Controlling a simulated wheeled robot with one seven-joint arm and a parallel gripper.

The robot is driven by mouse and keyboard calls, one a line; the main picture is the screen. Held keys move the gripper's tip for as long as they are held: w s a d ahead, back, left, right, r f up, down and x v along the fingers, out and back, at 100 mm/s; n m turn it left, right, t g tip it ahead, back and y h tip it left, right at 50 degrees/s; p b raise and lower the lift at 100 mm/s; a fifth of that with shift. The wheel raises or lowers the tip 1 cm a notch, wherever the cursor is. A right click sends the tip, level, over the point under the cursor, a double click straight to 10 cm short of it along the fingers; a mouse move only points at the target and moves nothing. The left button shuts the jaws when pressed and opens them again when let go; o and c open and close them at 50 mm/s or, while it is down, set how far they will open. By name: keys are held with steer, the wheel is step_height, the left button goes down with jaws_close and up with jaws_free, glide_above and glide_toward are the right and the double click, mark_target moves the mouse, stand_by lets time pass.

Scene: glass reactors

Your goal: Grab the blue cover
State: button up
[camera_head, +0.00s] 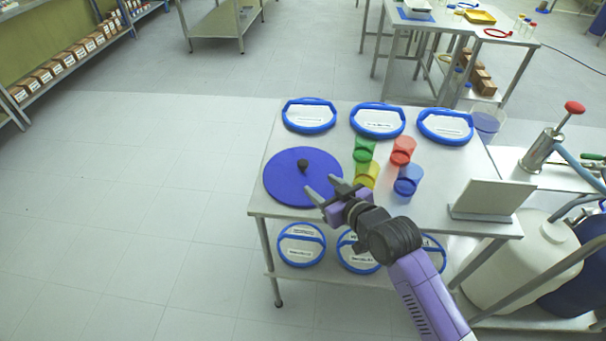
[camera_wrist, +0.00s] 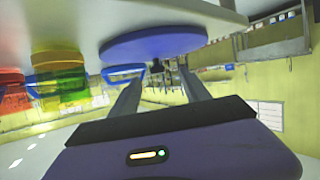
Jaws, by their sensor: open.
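The blue cover (camera_head: 288,188) is a flat round disc with a small black knob (camera_head: 304,166) at its middle. It lies on the left part of the table (camera_head: 262,208). My gripper (camera_head: 323,187) is open and empty, at the right edge of the cover in the head view, with its fingers pointing toward the knob. In the wrist view, which looks upside down, the cover (camera_wrist: 152,42) and its knob (camera_wrist: 157,66) show beyond the tips of my gripper (camera_wrist: 158,78), with the knob between the two fingers. No contact with the cover shows.
Green (camera_head: 363,150), red (camera_head: 402,150), yellow (camera_head: 367,174) and blue (camera_head: 408,180) cups stand to the right of the cover. Several blue-rimmed labelled lids line the table's back, including one at the left (camera_head: 309,116). A tilted plate on a stand (camera_head: 492,198) is at the right.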

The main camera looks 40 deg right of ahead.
mark_target(306, 165)
steer(key=w, duration=0.1)
steer(key=w+d+r, duration=0.1)
steer(key=shift+w+d, duration=0.2)
steer(key=shift+w, duration=0.2)
steer(key=shift+w+d+m, duration=0.25)
steer(key=shift+w+m, duration=0.05)
steer(key=shift+w, duration=0.3)
steer(key=shift+f+p+x, duration=0.15)
steer(key=shift+p+x, duration=0.2)
steer(key=shift+x, duration=1.4)
steer(key=shift+f+p+x, duration=0.15)
steer(key=shift+p+x, duration=0.15)
steer(key=shift+x, duration=1.4)
steer(key=shift+s, duration=0.1)
jaws_close()
